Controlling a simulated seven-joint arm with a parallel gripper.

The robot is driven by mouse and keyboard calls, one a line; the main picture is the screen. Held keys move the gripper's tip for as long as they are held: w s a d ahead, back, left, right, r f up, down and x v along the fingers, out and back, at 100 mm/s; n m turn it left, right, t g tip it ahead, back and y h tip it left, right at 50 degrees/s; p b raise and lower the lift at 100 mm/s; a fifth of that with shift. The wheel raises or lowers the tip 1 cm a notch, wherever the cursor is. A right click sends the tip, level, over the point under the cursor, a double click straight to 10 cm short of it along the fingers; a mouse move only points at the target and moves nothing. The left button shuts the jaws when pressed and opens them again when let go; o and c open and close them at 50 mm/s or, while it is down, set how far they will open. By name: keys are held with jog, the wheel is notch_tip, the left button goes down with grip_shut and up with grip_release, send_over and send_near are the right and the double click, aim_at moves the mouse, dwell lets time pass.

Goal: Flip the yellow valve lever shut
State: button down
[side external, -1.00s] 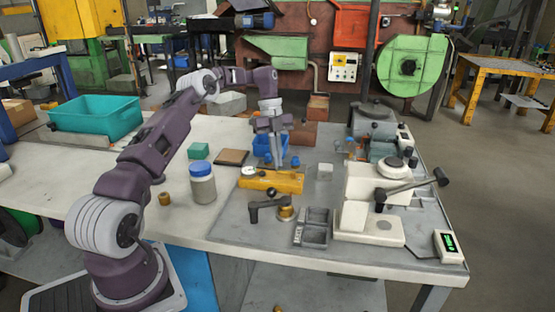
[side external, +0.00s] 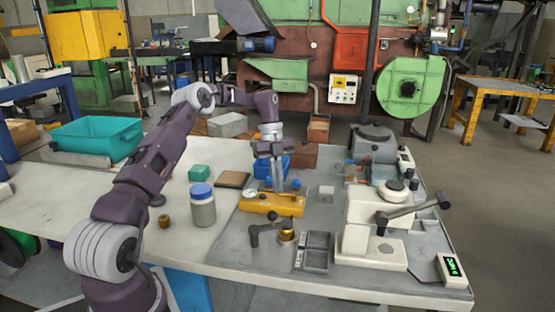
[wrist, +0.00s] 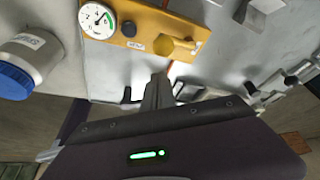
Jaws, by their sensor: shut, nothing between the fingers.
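The yellow valve block (side external: 272,204) lies on the grey bench plate, with a round white gauge (side external: 250,194) at its left end. In the wrist view the block (wrist: 122,28) carries the gauge (wrist: 97,20), a small black part and a yellow round-ended lever (wrist: 165,45) near its right end. In the side view the lever is too small to make out clearly. My gripper (side external: 278,187) points down just behind the block. In the wrist view its shut, empty fingers (wrist: 158,82) are close to the lever, with a small gap visible.
A blue-capped jar (side external: 202,206) stands left of the block. A black-handled fitting (side external: 268,232) and a grey divided tray (side external: 315,250) are in front. A cream lever device (side external: 375,225) stands to the right. A blue bin (side external: 265,172) is behind my gripper.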

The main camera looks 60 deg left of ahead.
jog(key=d+v, duration=0.1)
jog(key=v, duration=0.8)
jog(key=shift+w+d+r, duration=0.2)
jog(key=shift+d+r, duration=0.05)
jog(key=shift+r, duration=0.35)
